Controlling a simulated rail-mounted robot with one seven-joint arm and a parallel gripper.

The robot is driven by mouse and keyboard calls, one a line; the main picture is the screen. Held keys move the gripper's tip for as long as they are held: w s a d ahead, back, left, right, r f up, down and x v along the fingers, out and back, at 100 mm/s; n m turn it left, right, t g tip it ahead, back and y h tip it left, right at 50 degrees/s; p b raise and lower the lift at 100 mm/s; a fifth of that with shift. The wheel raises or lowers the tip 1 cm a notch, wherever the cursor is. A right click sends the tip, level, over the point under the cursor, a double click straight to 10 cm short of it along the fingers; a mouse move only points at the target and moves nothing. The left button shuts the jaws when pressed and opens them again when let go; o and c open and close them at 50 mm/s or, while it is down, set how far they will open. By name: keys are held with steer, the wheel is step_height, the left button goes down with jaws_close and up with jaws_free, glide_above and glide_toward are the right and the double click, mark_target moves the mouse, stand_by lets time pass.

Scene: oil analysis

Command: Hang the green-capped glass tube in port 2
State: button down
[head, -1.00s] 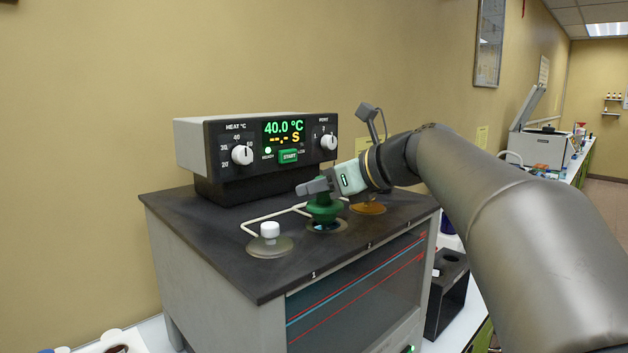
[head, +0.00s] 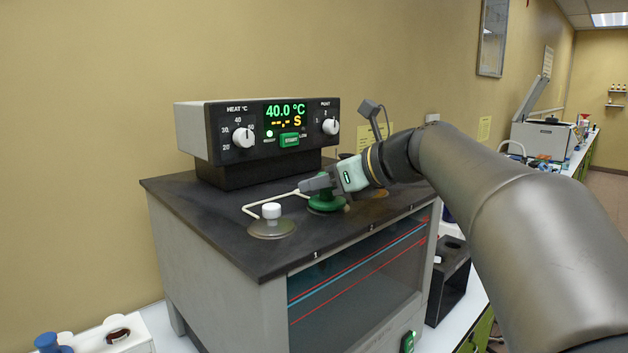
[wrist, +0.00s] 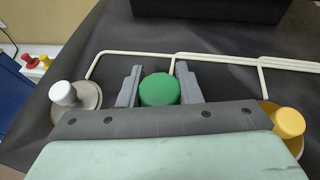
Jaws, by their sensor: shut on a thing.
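The green cap (head: 325,203) of the tube is at the middle opening of the black bath top (head: 215,222), low over it, with its flange close to the surface. It also shows in the wrist view (wrist: 160,90). My gripper (head: 316,186) is shut on the upper part of the green cap, one finger on each side in the wrist view (wrist: 159,88). The glass below the cap is hidden inside the bath. I cannot tell whether the flange touches the port rim.
A white-capped plug (head: 271,221) stands in the left port, and a yellow plug (wrist: 288,124) in the right port. Thin white rails (wrist: 180,56) run behind them. The control box (head: 262,135) reads 40.0 °C. A black block (head: 449,280) stands right of the bath.

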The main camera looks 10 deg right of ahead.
steer(key=shift+s+f, duration=0.1)
steer(key=shift+f, duration=0.05)
steer(key=c, duration=0.9)
jaws_free()
steer(key=shift+c, duration=0.2)
steer(key=shift+d, duration=0.1)
steer(key=v, duration=1.7)
steer(key=shift+s+d, duration=0.15)
